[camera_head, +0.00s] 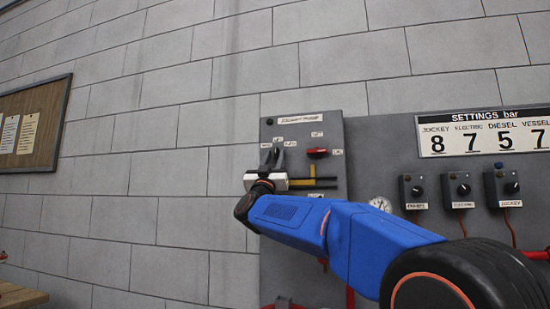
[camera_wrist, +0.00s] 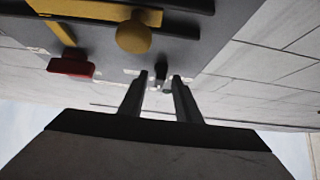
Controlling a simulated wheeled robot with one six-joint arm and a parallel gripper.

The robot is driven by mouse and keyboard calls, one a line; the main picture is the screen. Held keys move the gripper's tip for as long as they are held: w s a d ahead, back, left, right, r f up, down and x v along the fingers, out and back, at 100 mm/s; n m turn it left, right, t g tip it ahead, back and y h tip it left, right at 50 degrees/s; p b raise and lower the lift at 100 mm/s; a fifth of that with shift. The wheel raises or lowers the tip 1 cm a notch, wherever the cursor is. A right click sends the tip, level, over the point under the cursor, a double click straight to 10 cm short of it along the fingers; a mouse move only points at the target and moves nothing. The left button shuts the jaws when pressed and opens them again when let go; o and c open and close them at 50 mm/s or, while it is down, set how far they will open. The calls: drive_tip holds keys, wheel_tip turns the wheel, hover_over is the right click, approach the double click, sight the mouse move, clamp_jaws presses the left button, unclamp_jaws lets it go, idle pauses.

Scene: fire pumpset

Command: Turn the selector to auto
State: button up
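The selector (camera_wrist: 161,70) is a small black knob on the grey panel in the wrist view. It shows between and just beyond the two fingertips of my gripper (camera_wrist: 161,78). The fingers stand apart, with a narrow gap visible on each side of the knob. In the head view my gripper (camera_head: 272,157) is up against the left part of the grey control panel (camera_head: 335,130). There the fingers cover the selector, and its setting and small labels cannot be read.
A red handle (camera_head: 317,151) sits right of my gripper, with yellow and black bars below. The wrist view shows the red handle (camera_wrist: 72,66) and a round yellow knob (camera_wrist: 134,36) close by.

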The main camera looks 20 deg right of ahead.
drive_tip(key=shift+w+d+r, duration=0.1)
drive_tip(key=shift+w+r, duration=0.05)
drive_tip(key=shift+r, duration=0.1)
drive_tip(key=shift+c, duration=0.5)
clamp_jaws()
drive_tip(key=shift+m+g+h, duration=0.4)
drive_tip(key=shift+m+h, duration=0.2)
drive_tip(key=m+g+h, duration=0.1)
drive_tip(key=m+g, duration=0.3)
drive_tip(key=m, duration=0.1)
drive_tip(key=m+g+h, duration=0.2)
drive_tip(key=m+g, duration=0.3)
drive_tip(key=m, duration=0.1)
drive_tip(key=m+g+h, duration=0.2)
drive_tip(key=m+g, duration=0.2)
drive_tip(key=m, duration=0.1)
drive_tip(key=shift+w+a+r, duration=0.1)
drive_tip(key=shift+w+a, duration=0.1)
drive_tip(key=shift+a, duration=0.05)
drive_tip(key=shift+m+g, duration=0.4)
drive_tip(key=shift+m, duration=0.1)
